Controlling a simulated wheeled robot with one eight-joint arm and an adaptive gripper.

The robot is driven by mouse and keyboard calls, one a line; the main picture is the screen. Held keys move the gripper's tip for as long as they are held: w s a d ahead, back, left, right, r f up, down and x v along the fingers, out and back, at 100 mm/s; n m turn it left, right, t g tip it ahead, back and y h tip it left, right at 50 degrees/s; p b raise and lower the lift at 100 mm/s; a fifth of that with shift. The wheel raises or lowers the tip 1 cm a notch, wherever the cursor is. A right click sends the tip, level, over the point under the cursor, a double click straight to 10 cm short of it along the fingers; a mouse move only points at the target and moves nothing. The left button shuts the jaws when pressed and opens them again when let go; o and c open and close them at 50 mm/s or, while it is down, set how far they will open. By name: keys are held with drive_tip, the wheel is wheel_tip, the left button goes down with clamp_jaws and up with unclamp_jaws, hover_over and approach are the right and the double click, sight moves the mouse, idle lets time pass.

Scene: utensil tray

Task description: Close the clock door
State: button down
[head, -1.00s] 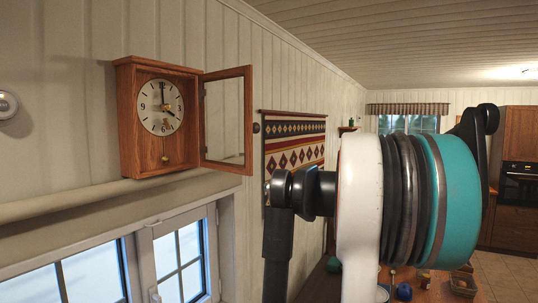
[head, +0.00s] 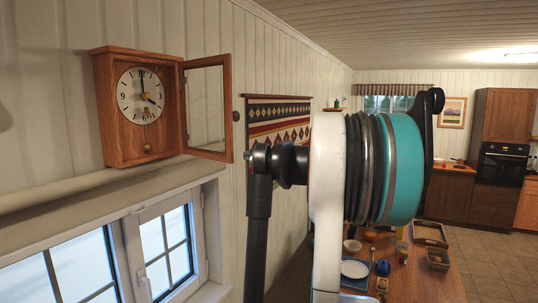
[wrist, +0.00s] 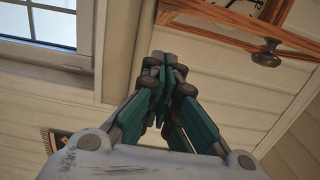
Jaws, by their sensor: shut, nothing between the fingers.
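The wooden wall clock (head: 109,115) hangs on the left wall, with its white dial and pendulum bob visible. Its door (head: 228,100), a wooden frame with a glass pane, stands wide open to the right, hinged on the case's right edge. A dark round knob (head: 236,115) shows at the door's outer edge. In the wrist view, the door frame (wrist: 225,15) and knob (wrist: 267,53) are at the upper right. My gripper (wrist: 165,60) is shut and empty, left of the knob and apart from it in the picture. The head view does not show my gripper.
A white-framed window (head: 135,225) with a sill is below the clock. A patterned hanging (head: 270,120) is on the wall beyond the door. A table (head: 420,280) with dishes and trays stands lower right. Kitchen cabinets (head: 503,110) are at the back.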

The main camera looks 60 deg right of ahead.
drive_tip(key=a, duration=0.3)
drive_tip(key=shift+w+a+p, duration=0.1)
drive_tip(key=shift+a+p, duration=0.2)
drive_tip(key=shift+a, duration=0.1)
drive_tip(key=shift+a, duration=0.15)
